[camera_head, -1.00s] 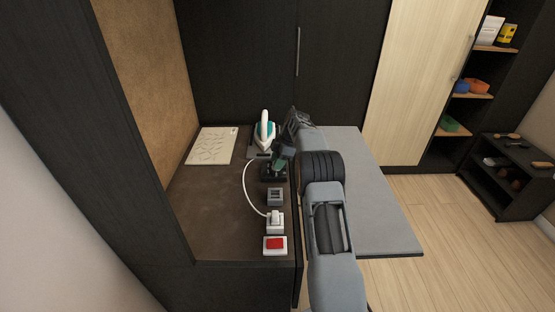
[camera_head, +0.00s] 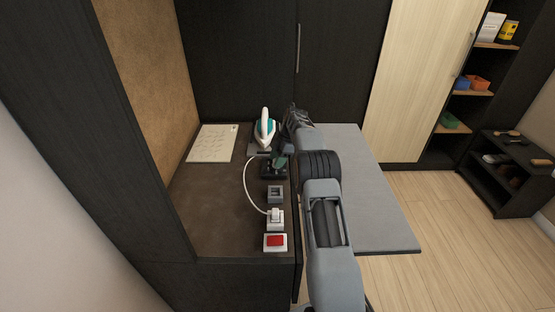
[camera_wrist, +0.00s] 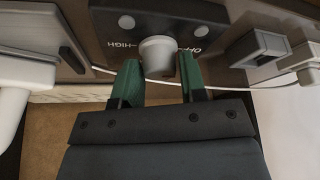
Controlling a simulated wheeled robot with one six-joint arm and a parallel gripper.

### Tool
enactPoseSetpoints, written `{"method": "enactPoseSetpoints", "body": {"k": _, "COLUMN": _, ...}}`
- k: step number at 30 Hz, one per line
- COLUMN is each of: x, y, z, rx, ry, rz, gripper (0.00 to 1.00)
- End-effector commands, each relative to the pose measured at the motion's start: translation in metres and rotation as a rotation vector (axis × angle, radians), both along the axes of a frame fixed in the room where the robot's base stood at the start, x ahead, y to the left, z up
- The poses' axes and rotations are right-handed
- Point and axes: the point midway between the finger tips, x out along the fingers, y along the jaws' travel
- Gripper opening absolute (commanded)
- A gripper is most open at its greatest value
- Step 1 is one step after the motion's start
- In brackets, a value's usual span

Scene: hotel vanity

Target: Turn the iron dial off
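The iron dial is a round pale knob (camera_wrist: 157,55) on a dark panel (camera_wrist: 112,22) with printed words, partly hidden, that include "HIGH". My gripper (camera_wrist: 161,62) is open, with its two green fingertips on either side of the knob. I cannot tell whether they touch it. In the head view my gripper (camera_head: 277,160) is over the dark dial unit (camera_head: 273,174), and the knob cannot be made out there. The white and teal iron (camera_head: 264,131) stands just behind the unit.
A grey socket piece (camera_head: 275,193), a white plug unit (camera_head: 275,218) with a white cable (camera_head: 248,185), and a red switch (camera_head: 275,241) line up in front of the dial unit. A pale patterned board (camera_head: 212,143) lies at the back left. The counter's left middle is clear.

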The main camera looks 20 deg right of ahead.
Motion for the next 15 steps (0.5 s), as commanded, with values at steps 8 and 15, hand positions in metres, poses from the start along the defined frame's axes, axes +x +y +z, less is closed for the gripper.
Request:
{"method": "enactPoseSetpoints", "body": {"k": 8, "x": -0.0001, "y": -0.0003, "z": 0.0, "rx": 0.0, "ry": 0.0, "rz": -0.001, "gripper": 0.57}}
{"method": "enactPoseSetpoints", "body": {"k": 15, "x": 0.0001, "y": -0.0024, "z": 0.0042, "rx": 0.0, "ry": -0.001, "rz": -0.001, "gripper": 0.57}}
